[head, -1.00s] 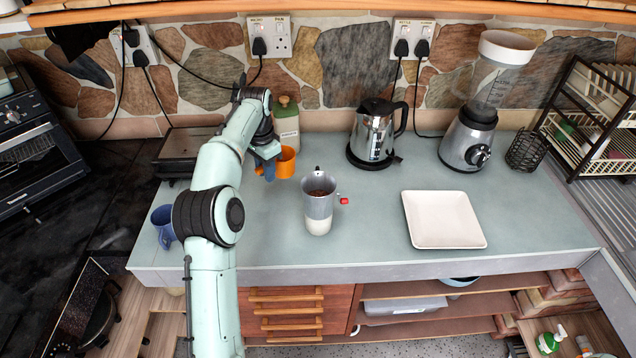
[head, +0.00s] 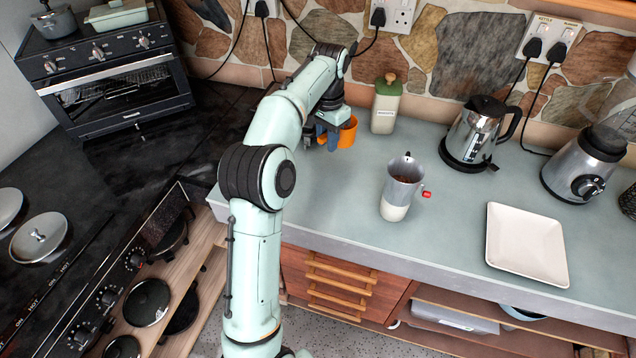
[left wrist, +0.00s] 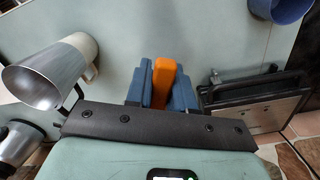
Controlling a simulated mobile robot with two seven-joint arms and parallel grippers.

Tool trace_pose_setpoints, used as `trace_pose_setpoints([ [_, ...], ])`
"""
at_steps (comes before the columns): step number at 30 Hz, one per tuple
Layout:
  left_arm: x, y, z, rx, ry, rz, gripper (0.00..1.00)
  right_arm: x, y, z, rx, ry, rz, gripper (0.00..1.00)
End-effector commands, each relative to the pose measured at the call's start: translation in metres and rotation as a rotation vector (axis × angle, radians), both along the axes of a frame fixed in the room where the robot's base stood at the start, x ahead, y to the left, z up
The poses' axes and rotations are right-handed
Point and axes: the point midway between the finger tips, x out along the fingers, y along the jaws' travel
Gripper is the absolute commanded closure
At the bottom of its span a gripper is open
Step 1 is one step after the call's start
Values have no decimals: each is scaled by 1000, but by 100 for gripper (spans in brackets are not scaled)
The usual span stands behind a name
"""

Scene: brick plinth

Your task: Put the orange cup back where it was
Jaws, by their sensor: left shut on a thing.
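The orange cup (head: 347,133) is at the back left of the counter, left of the green canister. My left gripper (head: 328,138) is shut on it, and my arm hides its left part. In the left wrist view, an orange strip of the cup (left wrist: 163,78) shows between the two blue fingers of the left gripper (left wrist: 163,88). I cannot tell whether the cup touches the counter. My right gripper is not in view.
In the left wrist view, a blue mug (left wrist: 284,8) and a black appliance (left wrist: 250,105) lie to the right.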

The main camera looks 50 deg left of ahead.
Motion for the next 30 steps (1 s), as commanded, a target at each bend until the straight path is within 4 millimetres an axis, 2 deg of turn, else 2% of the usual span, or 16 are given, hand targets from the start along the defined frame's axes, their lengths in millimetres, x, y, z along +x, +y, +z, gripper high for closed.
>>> trace_pose_setpoints([
  [1, -22, 4, 5, 2, 1, 82, 100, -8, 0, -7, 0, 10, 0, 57],
  [6, -69, 7, 23, 5, 1, 308, 100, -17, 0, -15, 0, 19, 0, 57],
  [9, -85, 6, 30, 7, 0, 387, 100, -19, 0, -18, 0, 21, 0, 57],
  [12, -93, 5, 26, 9, 1, 426, 100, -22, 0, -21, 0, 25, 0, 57],
  [14, -94, 5, 16, 8, 4, 433, 100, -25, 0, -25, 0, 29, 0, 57],
  [24, -94, 5, -74, 7, 6, 433, 100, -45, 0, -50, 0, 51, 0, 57],
  [30, -94, 5, -113, 8, 2, 433, 100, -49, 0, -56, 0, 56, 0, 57],
])
